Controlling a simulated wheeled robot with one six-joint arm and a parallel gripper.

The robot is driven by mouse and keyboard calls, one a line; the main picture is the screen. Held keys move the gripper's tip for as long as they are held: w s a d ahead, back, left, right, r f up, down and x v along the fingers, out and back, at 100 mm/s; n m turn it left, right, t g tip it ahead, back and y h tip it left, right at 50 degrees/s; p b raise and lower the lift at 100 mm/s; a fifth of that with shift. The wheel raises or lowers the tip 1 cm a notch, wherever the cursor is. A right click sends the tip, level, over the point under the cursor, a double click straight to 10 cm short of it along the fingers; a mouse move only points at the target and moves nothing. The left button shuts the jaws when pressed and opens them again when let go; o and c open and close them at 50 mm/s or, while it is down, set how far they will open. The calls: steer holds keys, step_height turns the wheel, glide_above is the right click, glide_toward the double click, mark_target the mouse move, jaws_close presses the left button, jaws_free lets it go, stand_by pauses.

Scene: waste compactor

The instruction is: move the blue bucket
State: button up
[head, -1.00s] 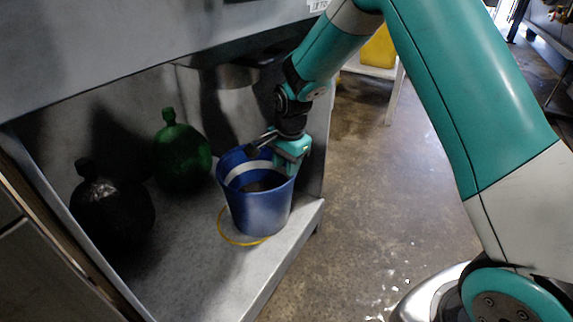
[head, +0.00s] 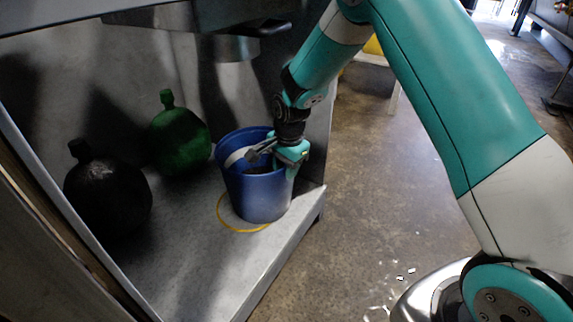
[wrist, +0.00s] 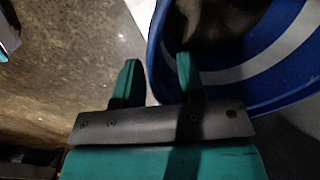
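The blue bucket (head: 262,196) stands upright on the grey shelf, with a pale band around its inside and dark contents. It also fills the upper right of the wrist view (wrist: 160,75). A yellow ring (head: 222,216) lies on the shelf around the bucket's base; its far side is hidden. My gripper (head: 272,150) is at the bucket's right rim, reaching down from above. In the wrist view my gripper (wrist: 157,72) has its fingers apart, one outside the bucket and one inside, with the rim between them. A gap shows between the fingers and the wall.
A green bottle (head: 179,141) and a dark bottle (head: 108,198) stand left of the bucket on the shelf. A metal cylinder (head: 225,46) hangs above and behind. The shelf's right edge (head: 290,247) is close to the bucket. Open floor (head: 370,200) lies to the right.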

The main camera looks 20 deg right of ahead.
jaws_close()
stand_by(1.4)
